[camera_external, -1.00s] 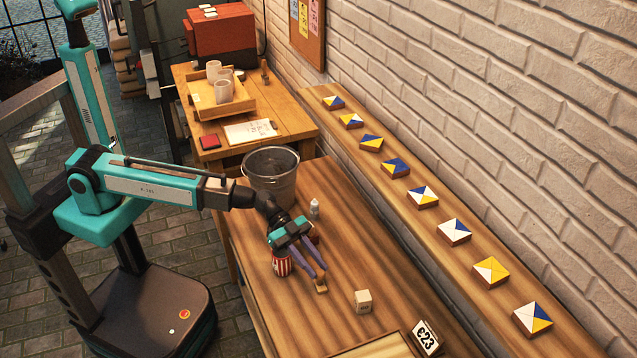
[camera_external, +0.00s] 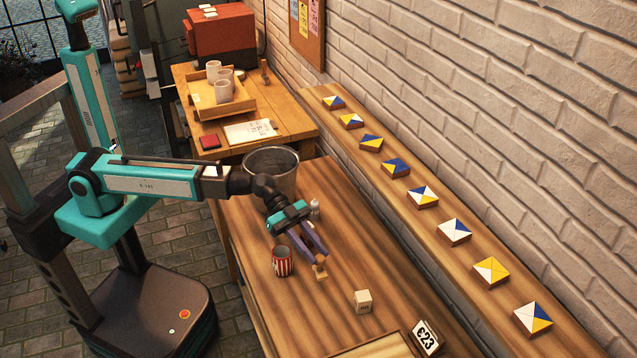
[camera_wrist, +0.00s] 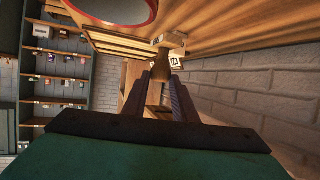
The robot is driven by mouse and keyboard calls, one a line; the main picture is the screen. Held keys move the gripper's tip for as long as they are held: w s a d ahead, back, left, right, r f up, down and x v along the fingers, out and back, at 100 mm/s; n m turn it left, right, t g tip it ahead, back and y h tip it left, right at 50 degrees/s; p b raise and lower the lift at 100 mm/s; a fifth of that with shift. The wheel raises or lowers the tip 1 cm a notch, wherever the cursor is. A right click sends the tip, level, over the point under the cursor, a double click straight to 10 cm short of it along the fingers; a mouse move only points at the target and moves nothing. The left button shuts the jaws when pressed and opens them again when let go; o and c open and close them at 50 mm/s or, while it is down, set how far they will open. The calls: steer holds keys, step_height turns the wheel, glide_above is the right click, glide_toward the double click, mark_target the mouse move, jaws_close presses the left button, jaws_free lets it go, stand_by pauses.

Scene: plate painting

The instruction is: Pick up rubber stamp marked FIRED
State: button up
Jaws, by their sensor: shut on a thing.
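My gripper (camera_external: 317,256) is shut on a small wooden stamp (camera_external: 321,273) in the external view. The stamp hangs between the fingertips, seemingly just above the striped wooden table (camera_external: 290,318). In the wrist view, its brown wooden handle (camera_wrist: 161,60) shows between the ends of my two fingers (camera_wrist: 162,78). I cannot read any marking on it, so the word FIRED cannot be confirmed.
A pale block (camera_external: 363,301) and number card (camera_external: 425,338) lie nearer the front right. Painted tiles (camera_external: 423,196) line the wall shelf.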

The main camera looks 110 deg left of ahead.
steer(key=shift+r, duration=1.85)
